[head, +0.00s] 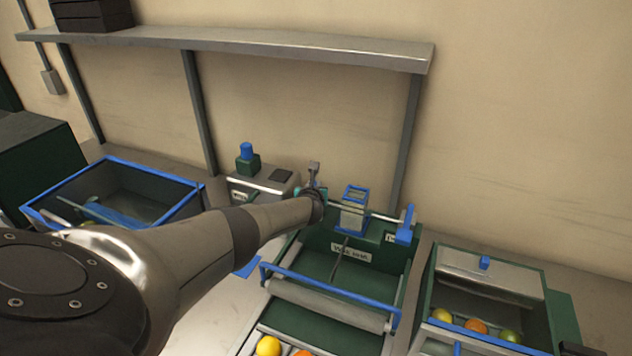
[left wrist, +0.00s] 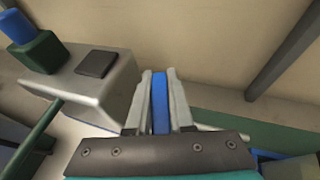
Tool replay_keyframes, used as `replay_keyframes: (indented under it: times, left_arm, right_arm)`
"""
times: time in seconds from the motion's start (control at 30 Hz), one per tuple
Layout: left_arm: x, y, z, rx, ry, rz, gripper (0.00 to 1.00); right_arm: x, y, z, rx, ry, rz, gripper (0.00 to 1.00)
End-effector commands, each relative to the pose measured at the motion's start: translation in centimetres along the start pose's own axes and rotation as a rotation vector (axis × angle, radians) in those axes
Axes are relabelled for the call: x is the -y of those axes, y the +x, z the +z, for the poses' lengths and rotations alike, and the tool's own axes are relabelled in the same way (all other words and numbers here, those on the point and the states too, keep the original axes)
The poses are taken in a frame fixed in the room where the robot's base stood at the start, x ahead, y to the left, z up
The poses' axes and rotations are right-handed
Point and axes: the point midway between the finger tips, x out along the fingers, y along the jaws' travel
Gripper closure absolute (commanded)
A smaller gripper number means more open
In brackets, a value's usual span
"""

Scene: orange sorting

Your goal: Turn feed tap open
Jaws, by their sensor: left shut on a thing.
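My left gripper (head: 314,170) is at the left end of the machine's top rail in the head view, beside the grey box. In the left wrist view its two fingers (left wrist: 159,76) are shut on an upright blue handle (left wrist: 160,106), which looks like a tap lever. In the head view this handle is hidden by the gripper and arm. Another blue lever (head: 406,226) stands upright at the right end of the rail, with a small label beside it. My right gripper is not clearly seen.
A blue-framed hopper (head: 354,196) sits mid-rail above the green sorting machine (head: 312,238). A grey box (head: 262,186) with a blue knob (head: 246,151) stands left of the gripper. A blue-rimmed bin (head: 150,168) is further left; a fruit crate (head: 483,263) is at right. A shelf (head: 300,45) hangs above.

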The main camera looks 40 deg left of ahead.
Motion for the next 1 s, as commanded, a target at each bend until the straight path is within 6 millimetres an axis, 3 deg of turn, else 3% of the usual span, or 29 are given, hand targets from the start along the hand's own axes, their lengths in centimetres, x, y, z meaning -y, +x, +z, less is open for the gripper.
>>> replay_keyframes:
  times: [0.4,1.0]
  left_arm:
    - [-0.7,0.0,-0.2,0.000,-0.101,0.241,1.00]
    - [-0.9,-0.1,0.0,0.001,-0.127,0.307,1.00]
  right_arm:
    - [0.0,1.5,0.1,0.000,0.000,0.001,0.50]
    - [-0.1,2.0,0.1,-0.001,0.000,0.001,0.50]
